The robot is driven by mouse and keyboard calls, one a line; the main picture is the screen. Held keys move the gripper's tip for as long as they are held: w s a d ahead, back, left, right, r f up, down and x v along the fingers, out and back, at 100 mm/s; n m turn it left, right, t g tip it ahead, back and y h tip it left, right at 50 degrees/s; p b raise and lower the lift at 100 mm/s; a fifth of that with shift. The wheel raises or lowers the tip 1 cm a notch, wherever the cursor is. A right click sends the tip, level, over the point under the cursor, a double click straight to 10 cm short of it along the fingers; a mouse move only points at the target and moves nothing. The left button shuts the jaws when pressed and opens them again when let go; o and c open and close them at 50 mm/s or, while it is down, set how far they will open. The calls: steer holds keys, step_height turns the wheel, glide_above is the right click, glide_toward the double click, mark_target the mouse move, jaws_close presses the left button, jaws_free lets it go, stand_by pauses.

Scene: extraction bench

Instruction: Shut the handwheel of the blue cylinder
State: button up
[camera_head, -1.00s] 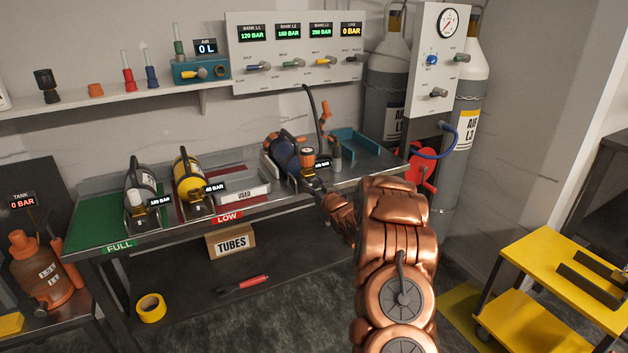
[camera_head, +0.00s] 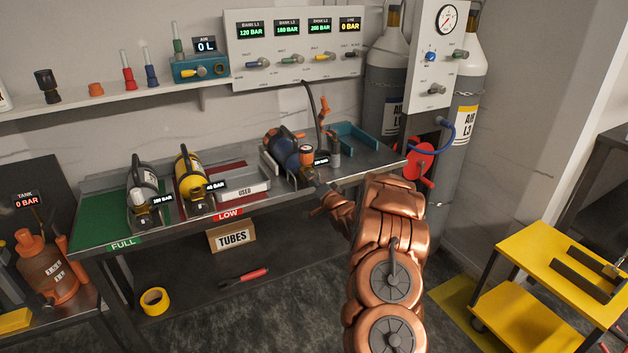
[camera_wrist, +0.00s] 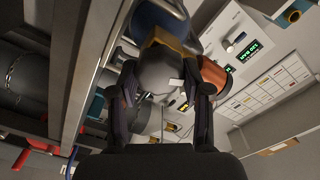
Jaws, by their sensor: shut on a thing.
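The blue cylinder (camera_head: 283,150) lies in a holder on the right part of the bench, its valve end toward me. It also shows at the top of the wrist view (camera_wrist: 158,20). An orange cap (camera_head: 306,153) sits on its valve; it shows right of the grey valve body in the wrist view (camera_wrist: 213,74). My gripper (camera_head: 319,188) reaches the valve end from the front. The handwheel is partly hidden by the fingers.
A grey cylinder (camera_head: 143,183) and a yellow cylinder (camera_head: 189,175) lie to the left, with a "USED" tray (camera_head: 243,190) between yellow and blue. A hose hangs near the blue cylinder. A blue open tray (camera_head: 357,140) stands behind right. A yellow cart (camera_head: 545,255) is at right.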

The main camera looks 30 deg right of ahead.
steer(key=shift+f+m+p, duration=0.15)
steer(key=shift+m+p, duration=0.15)
steer(key=shift+m, duration=1.9)
steer(key=o, duration=1.2)
steer(key=shift+c, duration=0.2)
steer(key=s+a, duration=0.1)
steer(key=s, duration=1.1)
steer(key=shift+a, duration=0.15)
steer(key=shift+w+a, duration=0.1)
